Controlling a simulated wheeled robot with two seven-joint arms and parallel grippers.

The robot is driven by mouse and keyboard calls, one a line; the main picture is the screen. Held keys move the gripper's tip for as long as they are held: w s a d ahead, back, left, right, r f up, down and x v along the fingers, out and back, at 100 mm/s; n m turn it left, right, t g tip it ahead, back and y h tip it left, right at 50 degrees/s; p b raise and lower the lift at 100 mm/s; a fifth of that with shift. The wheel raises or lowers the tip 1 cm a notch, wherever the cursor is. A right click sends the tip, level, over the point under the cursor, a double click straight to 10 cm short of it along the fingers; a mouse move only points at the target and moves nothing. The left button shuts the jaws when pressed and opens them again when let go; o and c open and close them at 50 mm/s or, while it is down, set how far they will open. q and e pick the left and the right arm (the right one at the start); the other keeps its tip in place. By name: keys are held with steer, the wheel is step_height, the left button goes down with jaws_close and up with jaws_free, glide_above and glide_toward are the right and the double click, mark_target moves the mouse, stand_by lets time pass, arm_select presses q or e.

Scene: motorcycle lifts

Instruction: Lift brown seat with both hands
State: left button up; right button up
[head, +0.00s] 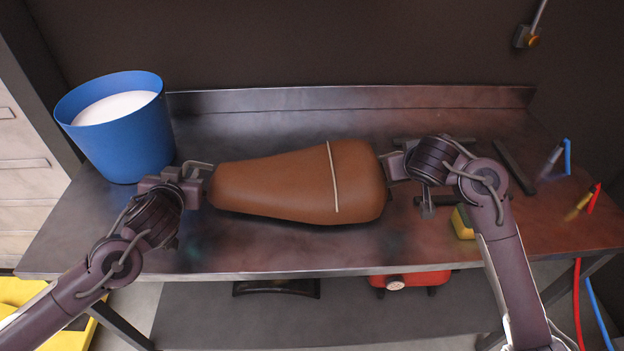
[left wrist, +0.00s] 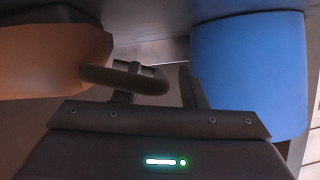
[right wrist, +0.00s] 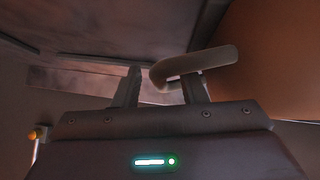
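The brown seat (head: 285,185) lies lengthwise on the metal workbench, with a pale strap across its right part. My left gripper (head: 195,178) is at its narrow left end. My right gripper (head: 392,163) is at its wide right end. A curved grey bar, seemingly a handle at the seat's end, reaches over the seat-side finger in the left wrist view (left wrist: 125,80). A similar curved bar shows in the right wrist view (right wrist: 195,65). Both grippers' fingers stand apart, with each bar's rounded end between them. I cannot tell whether any finger touches a bar.
A blue bucket (head: 120,140) with white contents stands left of the seat, close to my left gripper. A yellow block (head: 462,223) and dark bars (head: 513,167) lie on the workbench (head: 300,258) at right. The bench's raised back edge runs behind the seat.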

arm_select(q)
steer(key=shift+w+f, duration=0.1)
steer(key=shift+w, duration=0.2)
arm_select(e)
steer(key=shift+w+f, duration=0.2)
arm_select(q)
steer(key=shift+c, duration=0.5)
arm_select(e)
steer(key=shift+c, duration=0.5)
arm_select(q)
steer(key=c, duration=0.7)
arm_select(e)
steer(key=c, duration=0.7)
arm_select(q)
jaws_close()
arm_select(e)
jaws_close()
arm_select(q)
steer(key=shift+s+f, duration=0.1)
steer(key=shift+f, duration=0.05)
steer(key=shift+r, duration=0.25)
arm_select(e)
steer(key=shift+r, duration=0.25)
